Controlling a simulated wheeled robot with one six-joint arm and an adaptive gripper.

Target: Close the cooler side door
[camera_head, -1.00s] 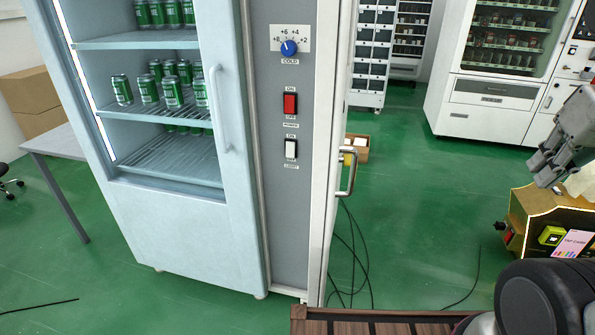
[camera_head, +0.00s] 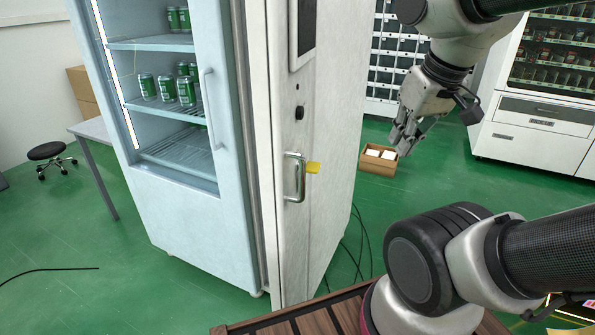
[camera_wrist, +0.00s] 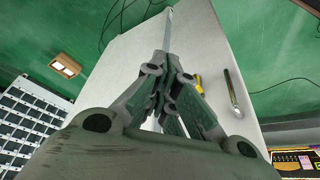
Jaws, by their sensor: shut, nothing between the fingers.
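The white cooler (camera_head: 180,220) stands at left with its glass front door shut. Its side door (camera_head: 285,240) faces me, with a metal handle (camera_head: 295,178), a keyhole and a yellow piece (camera_head: 312,168) beside the handle. The door covers the control panel and looks shut or nearly flush; I cannot tell whether a small gap is left. The handle (camera_wrist: 232,92) and yellow piece (camera_wrist: 199,83) also show in the wrist view. My gripper (camera_head: 403,143) is shut and empty, right of the cooler and apart from the handle. Its fingers (camera_wrist: 167,80) show in the wrist view.
A brown open box (camera_head: 378,162) lies on the green floor behind my gripper. White vending machines (camera_head: 530,130) stand at the back right. Black cables (camera_head: 360,240) lie by the cooler's base. A stool (camera_head: 45,152) and table (camera_head: 92,130) are at left.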

